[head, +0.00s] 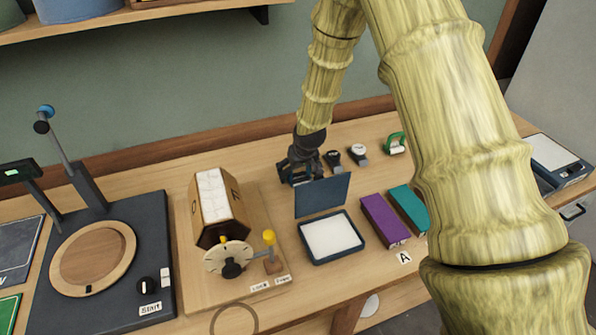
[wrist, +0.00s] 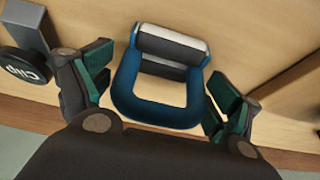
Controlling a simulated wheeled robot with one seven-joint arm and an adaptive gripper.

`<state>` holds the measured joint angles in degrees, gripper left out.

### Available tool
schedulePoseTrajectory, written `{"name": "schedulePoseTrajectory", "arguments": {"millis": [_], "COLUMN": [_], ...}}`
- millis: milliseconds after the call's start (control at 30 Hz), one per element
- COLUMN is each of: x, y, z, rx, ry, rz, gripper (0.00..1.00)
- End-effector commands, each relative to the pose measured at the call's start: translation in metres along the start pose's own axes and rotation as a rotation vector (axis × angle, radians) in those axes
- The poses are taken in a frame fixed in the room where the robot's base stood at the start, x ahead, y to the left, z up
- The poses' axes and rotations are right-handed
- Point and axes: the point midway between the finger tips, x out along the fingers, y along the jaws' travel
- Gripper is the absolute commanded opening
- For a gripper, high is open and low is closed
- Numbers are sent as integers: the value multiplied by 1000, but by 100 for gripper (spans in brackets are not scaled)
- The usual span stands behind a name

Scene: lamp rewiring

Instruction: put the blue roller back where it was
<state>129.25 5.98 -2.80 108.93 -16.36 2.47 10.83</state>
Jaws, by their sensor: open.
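The blue roller (wrist: 158,112) has a blue U-shaped handle and a pale grey cylinder. In the wrist view it lies on the wooden bench, centred between the jaws. My gripper (wrist: 160,88) is open, with one dark finger with green pads on each side of the roller and a gap visible on both sides. In the head view my gripper (head: 306,160) is low over the back of the bench, behind the raised lid of a blue box. There the roller is mostly hidden by the gripper and lid, so contact with the bench is hard to judge.
A wooden drum device (head: 220,207) stands left.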

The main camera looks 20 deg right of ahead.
Motion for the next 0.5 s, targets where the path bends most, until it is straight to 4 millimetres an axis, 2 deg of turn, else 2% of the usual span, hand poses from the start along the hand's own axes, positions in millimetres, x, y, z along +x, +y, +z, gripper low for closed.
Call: {"name": "schedulePoseTrajectory", "arguments": {"millis": [233, 500], "x": [-15, -46], "y": [0, 0], "z": [-2, -2], "rx": [0, 0], "ry": [1, 2], "rz": [0, 0], "gripper": [90, 90]}}
